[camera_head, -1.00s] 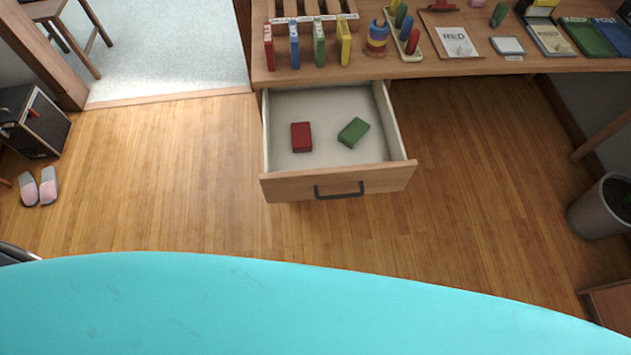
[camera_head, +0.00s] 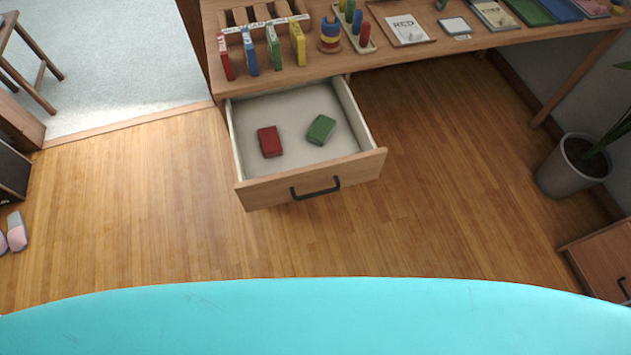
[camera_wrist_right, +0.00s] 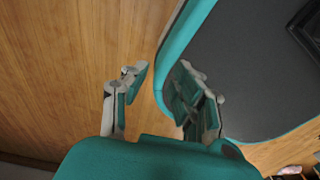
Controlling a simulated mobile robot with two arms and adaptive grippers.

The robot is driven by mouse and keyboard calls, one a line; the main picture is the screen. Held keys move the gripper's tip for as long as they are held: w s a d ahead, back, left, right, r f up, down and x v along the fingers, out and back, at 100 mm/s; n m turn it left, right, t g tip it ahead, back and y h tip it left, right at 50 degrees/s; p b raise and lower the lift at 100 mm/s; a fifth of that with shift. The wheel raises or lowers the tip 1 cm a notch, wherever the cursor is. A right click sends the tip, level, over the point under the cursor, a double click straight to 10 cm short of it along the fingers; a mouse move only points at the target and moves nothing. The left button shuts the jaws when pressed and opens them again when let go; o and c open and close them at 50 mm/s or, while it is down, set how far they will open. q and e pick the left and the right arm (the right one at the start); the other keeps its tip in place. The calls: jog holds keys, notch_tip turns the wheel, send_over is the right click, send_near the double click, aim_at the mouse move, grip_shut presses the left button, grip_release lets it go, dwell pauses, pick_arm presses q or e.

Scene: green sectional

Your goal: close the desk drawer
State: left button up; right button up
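The desk drawer (camera_head: 312,187) is pulled out from under the desk (camera_head: 390,57) in the head view. Its wooden front has a dark bar handle (camera_head: 316,189). A red block (camera_head: 270,141) and a green block (camera_head: 321,129) lie inside on the pale drawer floor. My right gripper (camera_wrist_right: 160,85) shows in the right wrist view with its fingers apart and nothing between them. It is above the wooden floor, beside my own teal-edged base, and away from the drawer. My left gripper is in neither view.
Books, a stacking ring toy (camera_head: 330,36) and trays stand on the desk top. A potted plant (camera_head: 573,165) and a small wooden cabinet (camera_head: 602,262) are at the right. Slippers (camera_head: 15,231) lie at the left. The floor (camera_head: 150,220) before the drawer is clear.

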jog(key=w+r+m+t, duration=0.1)
jog(key=w, duration=0.2)
jog(key=w+a+r+m+t, duration=0.1)
jog(key=w+r, duration=0.1)
jog(key=w, duration=0.2)
jog(key=w+a+r+m+t+y, duration=0.1)
jog(key=w, duration=0.2)
jog(key=shift+w+a+r+m, duration=0.25)
jog(key=shift+w+r+m, duration=0.05)
jog(key=shift+w+m, duration=0.1)
grip_shut()
jog(key=m+t+y, duration=0.3)
jog(key=m+t, duration=0.7)
jog(key=m, duration=0.4)
send_near(351, 166)
jog(key=x, duration=0.7)
jog(key=shift+a+r, duration=0.1)
